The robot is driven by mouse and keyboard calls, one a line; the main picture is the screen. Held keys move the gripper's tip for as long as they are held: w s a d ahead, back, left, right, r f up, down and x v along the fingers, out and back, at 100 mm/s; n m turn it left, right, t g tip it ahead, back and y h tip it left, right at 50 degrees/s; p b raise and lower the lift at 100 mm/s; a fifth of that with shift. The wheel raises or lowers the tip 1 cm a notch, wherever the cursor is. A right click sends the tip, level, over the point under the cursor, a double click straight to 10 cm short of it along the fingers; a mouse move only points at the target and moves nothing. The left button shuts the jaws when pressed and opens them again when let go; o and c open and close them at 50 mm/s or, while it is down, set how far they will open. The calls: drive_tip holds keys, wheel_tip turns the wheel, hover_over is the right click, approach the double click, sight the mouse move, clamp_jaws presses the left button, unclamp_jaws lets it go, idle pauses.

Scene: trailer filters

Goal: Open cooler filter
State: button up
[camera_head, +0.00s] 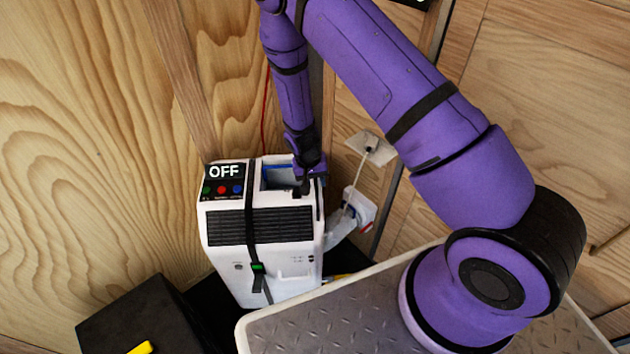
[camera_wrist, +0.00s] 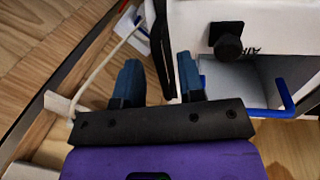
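The cooler (camera_head: 282,258) is a white upright box with a black vent grille and a panel reading OFF. In the head view its top has an opening (camera_head: 278,177) with blue inside. In the wrist view I see a black knob (camera_wrist: 228,42) on its white top and a blue bar (camera_wrist: 286,98) by a pale recess. My gripper (camera_head: 308,180) is over the top's right edge. Its fingers are apart in the wrist view (camera_wrist: 160,75), with a thin black strip (camera_wrist: 163,45) between or beyond them. I cannot tell whether they touch it.
A black strap (camera_head: 250,225) with a green buckle runs down the cooler's front. A cable (camera_head: 357,175) and wall sockets are right of it. A black box (camera_head: 135,315) stands front left. Wooden walls are close behind and beside the cooler.

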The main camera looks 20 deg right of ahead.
clamp_jaws()
wheel_tip(320, 180, up, 22)
drive_tip(key=shift+r, duration=0.2)
idle(0.6)
drive_tip(key=c, duration=0.6)
unclamp_jaws()
drive_tip(key=shift+c, duration=0.2)
drive_tip(key=o, duration=0.6)
drive_tip(key=shift+o, duration=0.2)
wheel_tip(320, 180, up, 11)
drive_tip(key=a, duration=0.2)
drive_tip(key=shift+w+f, duration=0.2)
drive_tip(key=shift+w, duration=0.1)
